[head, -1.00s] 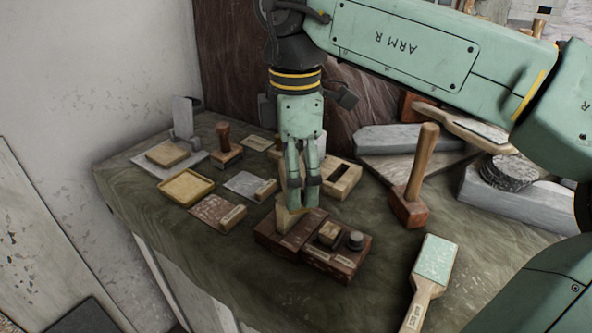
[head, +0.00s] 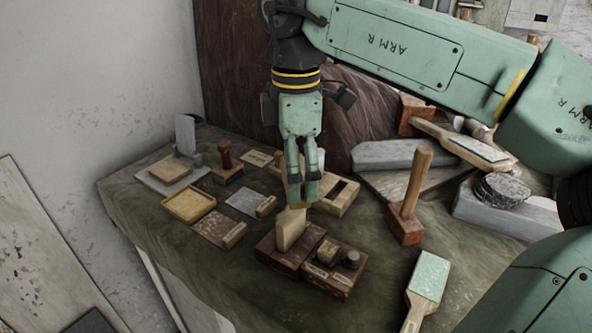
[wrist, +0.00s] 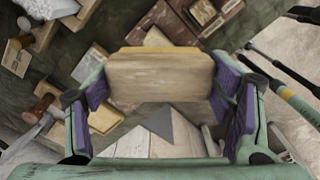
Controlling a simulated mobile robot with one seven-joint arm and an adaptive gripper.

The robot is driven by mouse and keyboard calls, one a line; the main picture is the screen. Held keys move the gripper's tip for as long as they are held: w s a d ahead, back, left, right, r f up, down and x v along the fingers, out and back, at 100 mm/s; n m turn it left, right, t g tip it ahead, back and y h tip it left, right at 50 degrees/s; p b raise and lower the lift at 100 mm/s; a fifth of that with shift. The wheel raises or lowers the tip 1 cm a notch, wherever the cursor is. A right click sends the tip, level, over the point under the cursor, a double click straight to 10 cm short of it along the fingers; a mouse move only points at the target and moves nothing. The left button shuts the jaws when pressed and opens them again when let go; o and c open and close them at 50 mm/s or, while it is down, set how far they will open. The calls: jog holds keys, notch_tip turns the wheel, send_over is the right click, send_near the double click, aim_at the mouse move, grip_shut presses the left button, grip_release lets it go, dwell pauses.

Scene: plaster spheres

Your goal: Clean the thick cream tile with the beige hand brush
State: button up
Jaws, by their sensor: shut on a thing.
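My gripper (head: 302,203) is shut on the beige hand brush (head: 291,230), a pale block held upright below the fingertips. In the wrist view the brush (wrist: 160,78) sits between the purple finger pads and hides what lies below it. In the head view it overlaps the left part of a dark red holder (head: 268,256); I cannot tell whether it touches it. A cream tile (head: 170,169), apparently the thick one, lies on a pale grey slab (head: 150,182) at the far left of the table, apart from my gripper.
A yellowish tray (head: 188,204), a speckled reddish tile (head: 212,228) and a stamp (head: 227,168) lie left of the holder. A slotted wooden box (head: 342,195) stands behind it. A mallet (head: 408,200) and a green-faced paddle (head: 429,277) are right. Some table is bare at front left.

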jog(key=shift+r, duration=0.25)
jog(key=shift+r+p, duration=0.4)
jog(key=shift+r, duration=1.55)
